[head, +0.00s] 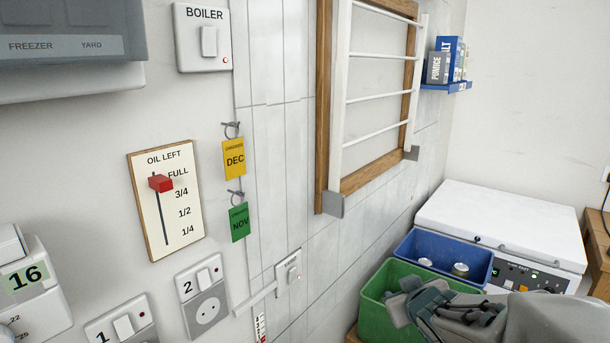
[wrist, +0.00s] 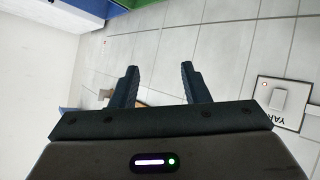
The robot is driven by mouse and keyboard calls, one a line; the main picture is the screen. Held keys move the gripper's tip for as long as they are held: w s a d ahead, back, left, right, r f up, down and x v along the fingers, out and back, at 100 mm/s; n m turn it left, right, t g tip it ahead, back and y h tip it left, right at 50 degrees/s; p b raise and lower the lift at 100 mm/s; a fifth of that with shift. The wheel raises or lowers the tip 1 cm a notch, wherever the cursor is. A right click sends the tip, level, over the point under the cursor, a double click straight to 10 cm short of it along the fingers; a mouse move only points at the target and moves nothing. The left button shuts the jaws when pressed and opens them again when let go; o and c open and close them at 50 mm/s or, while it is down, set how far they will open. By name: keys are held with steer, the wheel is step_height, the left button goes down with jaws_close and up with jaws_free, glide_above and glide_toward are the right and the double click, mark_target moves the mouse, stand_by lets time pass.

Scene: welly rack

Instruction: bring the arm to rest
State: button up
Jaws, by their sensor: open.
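My gripper (wrist: 158,86) shows in the wrist view with its two dark fingers apart and nothing between them. In the head view my arm comes in at the bottom right, and my gripper (head: 398,303) is in front of the green crate (head: 372,287). I cannot tell from this view whether it touches the crate. The wrist view looks along a pale tiled wall, with a switch plate (wrist: 281,101) at the right.
A blue crate (head: 425,243) holding cans stands behind the green one, beside a white chest freezer (head: 500,215). A wall rack (head: 375,100), an oil gauge board (head: 165,200) with a red slider, tags and switches are on the left wall. A wooden table (head: 597,225) edges the right.

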steer(key=s+a+f+m+g, duration=0.1)
steer(key=s+g, duration=0.3)
steer(key=s, duration=0.5)
steer(key=s+a+f+m+g, duration=0.1)
steer(key=s+a+g, duration=0.3)
steer(key=s, duration=0.6)
steer(key=shift+f+m+g, duration=0.25)
steer(key=shift+m+g, duration=0.15)
steer(key=shift+m, duration=0.5)
steer(key=shift+s, duration=0.1)
